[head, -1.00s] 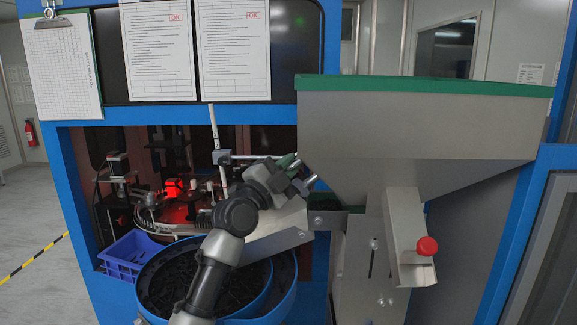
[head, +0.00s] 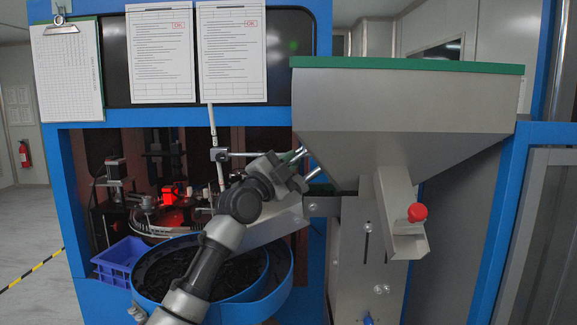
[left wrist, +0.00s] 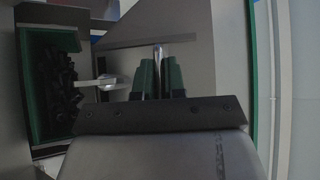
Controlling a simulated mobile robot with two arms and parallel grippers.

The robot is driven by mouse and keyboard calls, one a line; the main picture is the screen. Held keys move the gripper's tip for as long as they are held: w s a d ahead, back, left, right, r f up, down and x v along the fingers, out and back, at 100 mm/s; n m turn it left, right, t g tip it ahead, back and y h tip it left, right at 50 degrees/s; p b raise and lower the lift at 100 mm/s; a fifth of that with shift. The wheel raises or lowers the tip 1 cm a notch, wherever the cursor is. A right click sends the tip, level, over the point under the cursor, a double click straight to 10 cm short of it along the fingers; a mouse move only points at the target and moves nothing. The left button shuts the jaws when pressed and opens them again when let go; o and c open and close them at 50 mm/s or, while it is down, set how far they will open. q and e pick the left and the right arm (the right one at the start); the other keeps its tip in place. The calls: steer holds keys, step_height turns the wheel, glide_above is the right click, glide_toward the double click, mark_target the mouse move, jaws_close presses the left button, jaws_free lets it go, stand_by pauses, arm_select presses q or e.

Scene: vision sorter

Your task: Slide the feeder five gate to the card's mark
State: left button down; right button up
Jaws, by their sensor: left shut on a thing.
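My left gripper (head: 309,164) is at the left sloping side of the grey feeder hopper (head: 400,112). In the left wrist view its green-padded fingers (left wrist: 158,78) are shut on an upright silver pin (left wrist: 157,56), with a grey plate (left wrist: 150,42) behind. Whether this pin belongs to the gate cannot be told. A sloped metal chute (head: 394,195) with a red knob (head: 417,212) hangs below the hopper, right of my gripper and apart from it. No gate mark is readable. Two printed sheets (head: 152,55) (head: 231,52) and a clipboard (head: 68,75) hang above. My right gripper is not in view.
A blue-rimmed bowl (head: 283,285) with dark parts stands under my left arm. A blue crate (head: 122,258) is at its left. A red-lit turntable (head: 165,220) lies behind. The wrist view shows a green-edged trough (left wrist: 32,85) of dark parts.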

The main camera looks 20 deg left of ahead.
arm_select(q)
steer(key=c, duration=1.2)
jaws_free()
steer(key=shift+s+a+f, duration=0.15)
steer(key=shift+s+f, duration=0.05)
steer(key=shift+s, duration=0.05)
steer(key=b+v, duration=0.4)
steer(key=v, duration=0.6)
steer(key=shift+b, duration=0.35)
steer(key=shift+s, duration=0.15)
